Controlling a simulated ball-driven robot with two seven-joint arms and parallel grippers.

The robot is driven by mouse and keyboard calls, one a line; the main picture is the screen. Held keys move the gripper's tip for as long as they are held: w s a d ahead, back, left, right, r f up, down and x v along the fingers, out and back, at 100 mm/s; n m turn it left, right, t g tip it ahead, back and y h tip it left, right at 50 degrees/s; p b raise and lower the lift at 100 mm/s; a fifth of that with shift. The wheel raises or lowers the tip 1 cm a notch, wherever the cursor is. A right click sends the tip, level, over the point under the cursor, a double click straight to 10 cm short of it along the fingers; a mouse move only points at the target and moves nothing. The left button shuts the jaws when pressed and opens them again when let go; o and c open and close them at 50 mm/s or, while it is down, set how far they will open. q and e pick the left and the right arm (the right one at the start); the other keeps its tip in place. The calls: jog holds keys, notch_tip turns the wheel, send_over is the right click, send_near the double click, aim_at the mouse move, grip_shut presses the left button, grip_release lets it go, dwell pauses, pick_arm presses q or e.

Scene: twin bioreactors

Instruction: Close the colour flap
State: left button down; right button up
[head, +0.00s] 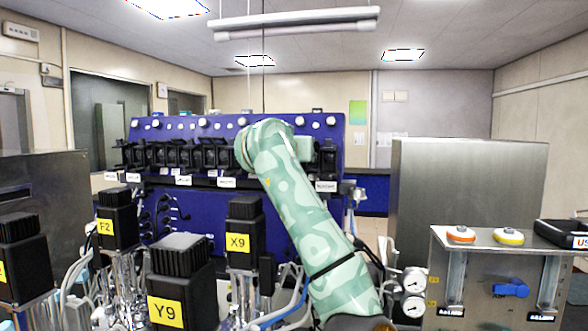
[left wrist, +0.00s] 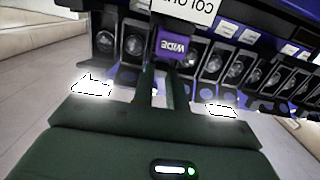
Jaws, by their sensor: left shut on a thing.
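In the left wrist view my left gripper (left wrist: 160,88) has its two dark fingers close together on a purple piece marked WIDE (left wrist: 175,46). This piece sits right under a white sign that reads COLO (left wrist: 185,8), cut off at the top edge, so I take it as the colour flap. The fingers hide its lower part, and I cannot tell how far it is swung. In the head view my green patterned arm reaches up to the blue panel (head: 222,212) and hides the gripper and flap. My right gripper is not in view.
Dark flaps with round windows (left wrist: 213,63) line the panel on both sides of the fingers. Black motor heads marked X9 (head: 244,233) and Y9 (head: 182,285) stand in front. A grey cabinet (head: 453,190) and a box with buttons (head: 480,270) stand to the right.

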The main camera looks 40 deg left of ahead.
pick_arm(q)
jog(key=f+t+b, duration=0.1)
jog(key=t+y+b, duration=0.1)
jog(key=b, duration=0.1)
jog(key=shift+w+a+f, duration=0.1)
jog(key=shift+w+f, duration=0.1)
jog(key=shift+f, duration=0.2)
jog(key=shift+r+t+y+b, duration=0.1)
jog(key=shift+t+y+b, duration=0.3)
jog(key=shift+t+b, duration=0.2)
jog(key=shift+s, duration=0.1)
jog(key=shift+r, duration=0.15)
jog(key=c, duration=1.4)
grip_release()
jog(key=b+v, duration=0.1)
jog(key=v, duration=0.6)
jog(key=shift+s, duration=0.1)
